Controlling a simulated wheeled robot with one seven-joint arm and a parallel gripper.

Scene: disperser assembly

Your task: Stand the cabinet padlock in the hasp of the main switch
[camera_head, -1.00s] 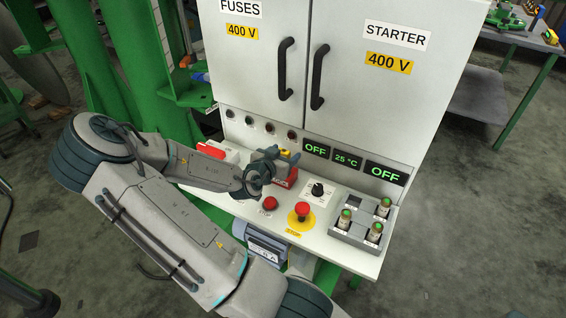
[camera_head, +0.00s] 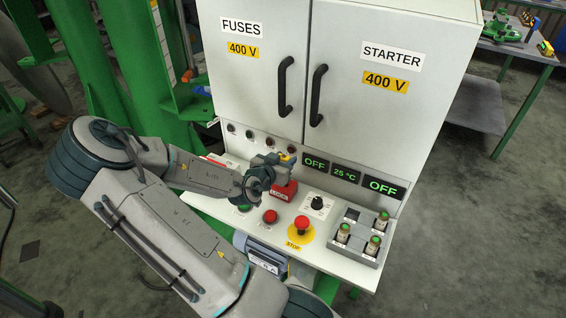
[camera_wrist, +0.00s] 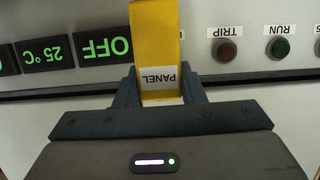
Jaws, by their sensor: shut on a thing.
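The yellow padlock (camera_wrist: 156,45) with a white PANEL label fills the middle of the wrist view. The label reads upside down there. My gripper (camera_wrist: 160,92) is shut on it, with a dark finger on each side. In the head view my gripper (camera_head: 277,166) is above the red box marked LOCK (camera_head: 281,194), and little of the padlock shows. The red main switch (camera_head: 216,159) is mostly hidden behind my arm at the panel's left. Its hasp and the padlock's shackle cannot be made out.
The sloping desk holds a red button (camera_head: 270,216), a stop button on a yellow disc (camera_head: 302,225), a black knob (camera_head: 318,203) and a grey fuse tray (camera_head: 359,238). Lamps and green displays (camera_head: 347,174) line the upright face behind. Two black door handles (camera_head: 318,95) stick out above.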

